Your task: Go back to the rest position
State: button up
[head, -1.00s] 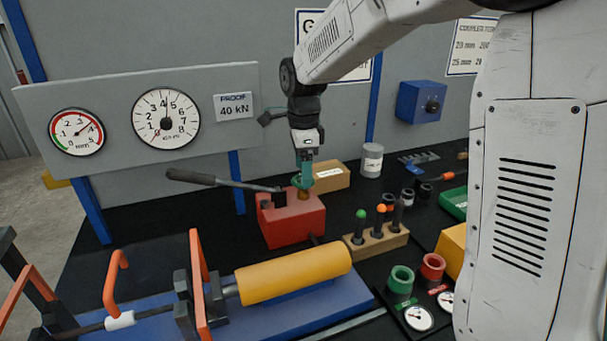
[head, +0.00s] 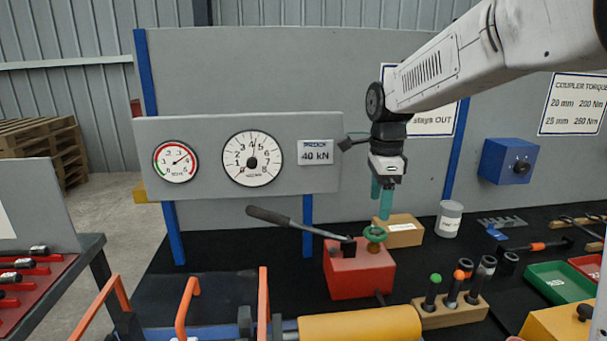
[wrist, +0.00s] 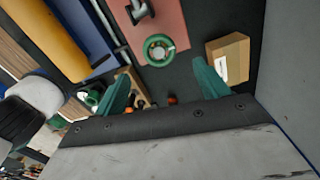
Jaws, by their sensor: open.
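My gripper (head: 382,203) hangs from the arm above the back of the bench, with its teal fingers apart and nothing between them. Below and slightly left of it is the red pump block (head: 360,273) with a green round knob (head: 375,234) on top and a dark lever. In the wrist view my gripper (wrist: 162,88) shows two spread teal fingers, and the green knob (wrist: 159,50) lies beyond them, clear of both.
A cardboard box (head: 402,233) sits just behind the gripper, with a grey can (head: 448,219) to its right. The gauge panel (head: 290,185) stands left. A yellow cylinder (head: 360,325) and a wooden holder (head: 450,312) are in front.

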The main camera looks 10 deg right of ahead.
jog(key=shift+s+f+n, duration=0.15)
jog(key=shift+f+n, duration=0.05)
jog(key=shift+n, duration=0.6)
jog(key=s+d+f+n+t, duration=0.1)
jog(key=s+d+n, duration=0.1)
jog(key=s+n, duration=1.6)
jog(key=shift+s+d, duration=0.35)
jog(key=shift+s, duration=6.55)
